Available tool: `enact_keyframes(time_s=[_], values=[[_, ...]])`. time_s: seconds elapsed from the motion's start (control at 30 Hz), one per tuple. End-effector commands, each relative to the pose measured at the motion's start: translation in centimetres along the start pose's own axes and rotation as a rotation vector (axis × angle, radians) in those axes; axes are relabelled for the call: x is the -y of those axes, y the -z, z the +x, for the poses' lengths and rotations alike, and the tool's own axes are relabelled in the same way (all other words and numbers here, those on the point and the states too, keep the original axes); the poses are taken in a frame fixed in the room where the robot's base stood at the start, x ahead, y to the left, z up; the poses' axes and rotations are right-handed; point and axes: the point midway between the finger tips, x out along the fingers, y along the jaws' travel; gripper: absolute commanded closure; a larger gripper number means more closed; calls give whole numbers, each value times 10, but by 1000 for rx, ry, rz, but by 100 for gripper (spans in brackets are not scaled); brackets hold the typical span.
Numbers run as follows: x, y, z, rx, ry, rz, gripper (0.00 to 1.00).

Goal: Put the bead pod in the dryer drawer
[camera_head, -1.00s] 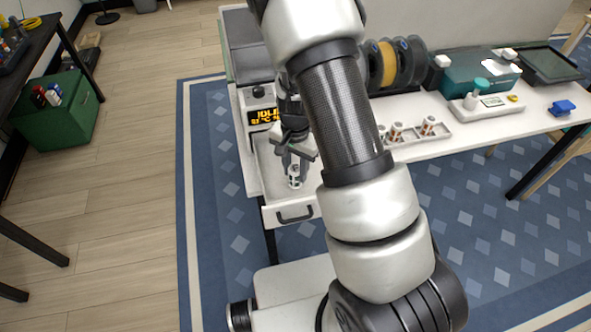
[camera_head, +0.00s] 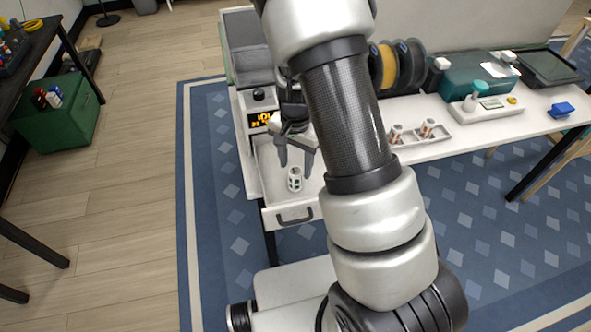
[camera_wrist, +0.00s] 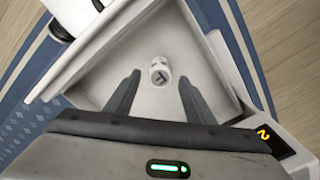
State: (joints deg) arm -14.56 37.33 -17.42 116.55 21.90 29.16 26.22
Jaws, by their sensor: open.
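The bead pod (camera_head: 294,179), a small white cylinder with dark slots, stands in the open dryer drawer (camera_head: 272,195) near its front. It also shows in the wrist view (camera_wrist: 160,72) on the drawer floor, with a dark mark on its top. My gripper (camera_head: 297,160) is open above and behind the pod, with nothing between its fingers. In the wrist view the two dark fingers (camera_wrist: 153,95) are spread wide, and the pod is beyond the tips, apart from them. The drawer's dark handle (camera_head: 295,214) faces the front.
The dryer's display (camera_head: 258,120) glows orange behind the drawer. A white tray (camera_head: 445,137) with several similar pods is on the bench to the right, partly hidden by my arm. Black and yellow spools (camera_head: 388,65) stand behind it. The drawer walls closely surround the gripper's space.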

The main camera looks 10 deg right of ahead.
Motion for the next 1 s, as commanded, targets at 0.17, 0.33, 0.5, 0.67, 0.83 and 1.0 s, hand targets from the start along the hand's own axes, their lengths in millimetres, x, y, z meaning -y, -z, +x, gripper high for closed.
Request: enact_keyframes(time_s=[0.17,0.33,0.5,0.67,0.83,1.0], values=[[1,0,-43,-2,3,-2,51],[1,0,-69,-1,2,-1,51],[0,-1,-85,-1,7,-5,51],[-2,-12,-130,-9,75,-80,51],[-22,-42,-210,-69,189,-268,51],[-59,-79,-275,-195,251,-479,51]])
